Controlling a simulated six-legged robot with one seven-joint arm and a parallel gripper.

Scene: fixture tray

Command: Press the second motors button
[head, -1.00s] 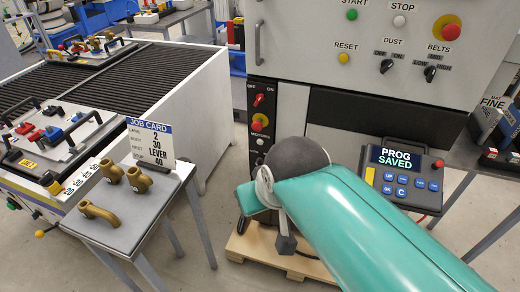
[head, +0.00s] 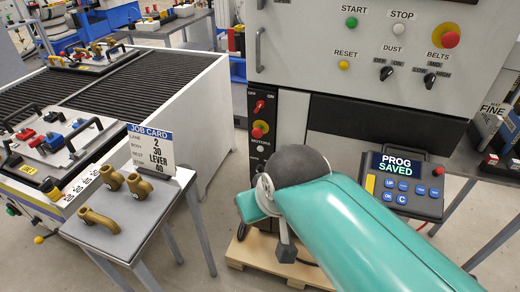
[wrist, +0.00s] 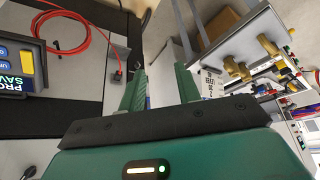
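The motors strip (head: 253,180) is a narrow dark panel at the left of the machine front in the head view. It carries a red OFF/ON switch (head: 259,106), a red knob on a yellow base (head: 260,130) above the MOTORS label, and a small white button (head: 261,150) under the label. My arm's dark joint and teal link come close to the strip's lower part and cover some of the view there, so lower buttons are hard to make out. My gripper (wrist: 161,78) shows in the wrist view with two green fingers apart and nothing between them. The motors buttons are not identifiable there.
A pendant (head: 405,185) reading PROG SAVED sits right of my arm; a red cable (wrist: 88,38) lies near it in the wrist view. A small table (head: 150,213) with brass fittings and a job card (head: 150,148) stands left. A pallet (head: 240,252) lies below.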

